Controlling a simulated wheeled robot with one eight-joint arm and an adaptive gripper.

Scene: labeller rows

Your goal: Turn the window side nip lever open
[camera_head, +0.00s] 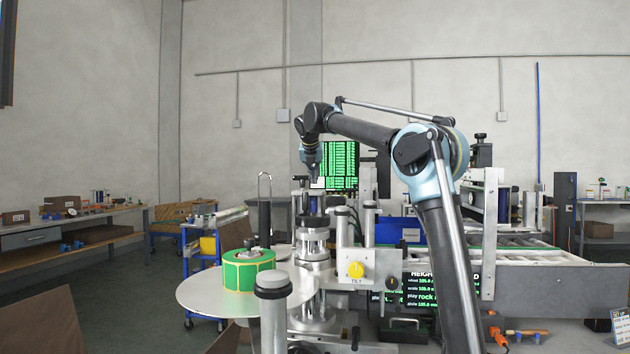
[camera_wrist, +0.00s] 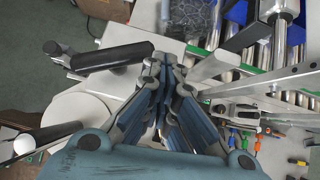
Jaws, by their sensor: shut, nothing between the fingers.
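My gripper (camera_wrist: 166,108) shows in the wrist view with its blue-padded fingers closed together and nothing between them. In the head view, the end of my arm points down over the labeller's roller column (camera_head: 313,240); the fingertips are too small to make out there. A dark cylindrical handle on a grey pivot (camera_wrist: 113,57) lies left of my fingers in the wrist view, apart from them. It may be a nip lever, but I cannot tell whether it is the window side one, nor its open or shut state.
A green label roll (camera_head: 248,272) sits on a round grey plate (camera_head: 200,292) at the left of the machine. A yellow knob (camera_head: 355,270) is on the front block. A conveyor (camera_head: 545,262) runs right. A green-lit screen (camera_head: 341,165) stands behind my wrist.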

